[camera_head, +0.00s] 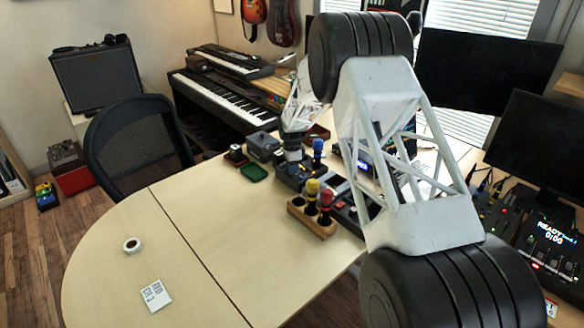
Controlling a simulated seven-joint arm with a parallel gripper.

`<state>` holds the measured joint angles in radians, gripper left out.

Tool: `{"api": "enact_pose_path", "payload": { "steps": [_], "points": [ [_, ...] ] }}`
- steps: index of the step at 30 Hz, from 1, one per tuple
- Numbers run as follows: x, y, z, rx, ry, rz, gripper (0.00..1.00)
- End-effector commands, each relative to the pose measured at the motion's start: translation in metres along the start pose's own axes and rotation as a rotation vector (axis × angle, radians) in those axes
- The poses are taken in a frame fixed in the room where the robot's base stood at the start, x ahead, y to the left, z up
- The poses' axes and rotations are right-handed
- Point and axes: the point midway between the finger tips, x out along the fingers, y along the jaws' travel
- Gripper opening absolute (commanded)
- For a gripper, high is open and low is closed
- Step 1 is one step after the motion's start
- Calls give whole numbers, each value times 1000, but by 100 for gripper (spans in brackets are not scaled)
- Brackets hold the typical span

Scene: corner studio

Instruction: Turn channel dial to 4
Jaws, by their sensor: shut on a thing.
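My gripper (293,158) is at the back of the wooden table, small in the view and pointing down. It is at the left end of a low dark blue-grey device (308,180) with small controls on its top. The gripper is shut at the device's top, on what appears to be the channel dial. The dial itself is hidden by the fingers, so its marks and the number it points to cannot be read. My white lattice arm link and black joints fill the right middle and cover part of the table behind.
A wooden block (311,218) with red- and yellow-topped pieces stands in front of the device. A blue-topped piece (318,147) rises beside the gripper. A grey box (262,145) and green tray (253,173) lie left.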

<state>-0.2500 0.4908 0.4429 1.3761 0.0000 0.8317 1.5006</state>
Motion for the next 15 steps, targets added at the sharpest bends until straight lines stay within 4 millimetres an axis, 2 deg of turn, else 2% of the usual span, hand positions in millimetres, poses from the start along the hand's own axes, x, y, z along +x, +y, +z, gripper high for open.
{"api": "enact_pose_path", "payload": {
  "steps": [6,15],
  "points": [
    [-1,0,0,84,0,0,5],
    [-1,0,0,110,0,0,5]
  ]
}}
